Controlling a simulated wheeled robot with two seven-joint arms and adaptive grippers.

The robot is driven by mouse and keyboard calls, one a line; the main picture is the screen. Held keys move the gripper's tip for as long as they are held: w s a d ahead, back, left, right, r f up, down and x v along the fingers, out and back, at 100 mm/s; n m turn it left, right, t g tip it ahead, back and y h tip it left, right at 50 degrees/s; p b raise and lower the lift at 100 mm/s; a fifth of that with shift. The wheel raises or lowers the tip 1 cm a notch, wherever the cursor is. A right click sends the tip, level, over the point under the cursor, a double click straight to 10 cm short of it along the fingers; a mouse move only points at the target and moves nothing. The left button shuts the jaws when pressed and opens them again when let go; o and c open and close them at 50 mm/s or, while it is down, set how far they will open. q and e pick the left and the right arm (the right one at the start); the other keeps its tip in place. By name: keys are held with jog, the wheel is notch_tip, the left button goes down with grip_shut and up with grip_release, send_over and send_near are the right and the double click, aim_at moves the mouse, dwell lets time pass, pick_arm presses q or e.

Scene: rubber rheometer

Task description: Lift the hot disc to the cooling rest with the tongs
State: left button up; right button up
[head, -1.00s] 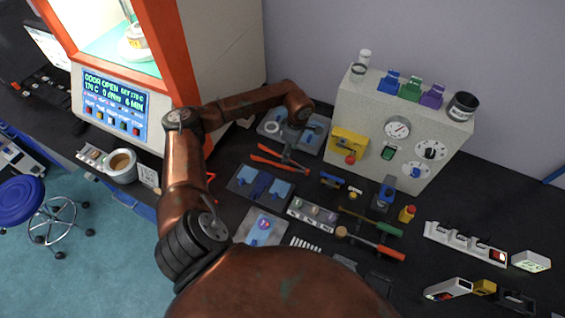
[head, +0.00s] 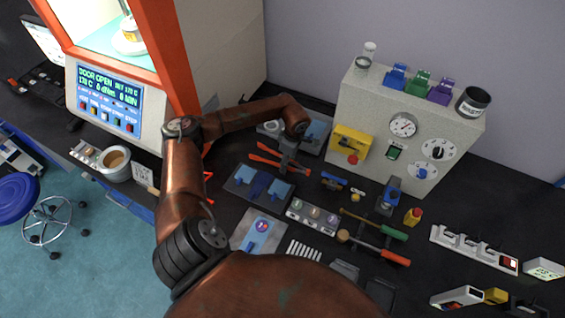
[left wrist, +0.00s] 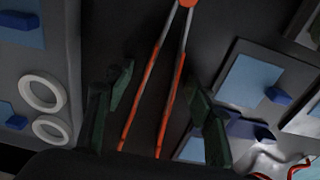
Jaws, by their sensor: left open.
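The tongs (head: 265,161) with red-orange handles lie on the dark bench. My left gripper (head: 287,162) hangs over them, pointing down. In the left wrist view, the tongs (left wrist: 152,88) run between the two spread dark green fingers of the open left gripper (left wrist: 160,80), with a gap on each side. The hot disc cannot be made out for certain; a pale round part with an orange band (head: 130,35) shows inside the open lit chamber. I cannot tell for certain which fixture is the cooling rest. My right gripper is not in view.
The orange-framed rheometer (head: 172,60) stands at left. A grey board with white rings (left wrist: 45,90) and blue-padded trays (head: 240,180) flank the tongs. A grey gauge panel (head: 375,105) stands behind.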

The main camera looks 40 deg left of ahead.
pick_arm(q)
jog(key=c, duration=0.7)
jog(key=shift+r, duration=0.1)
notch_tip(320, 180, up, 12)
jog(key=p, duration=0.6)
jog(key=shift+d, duration=0.1)
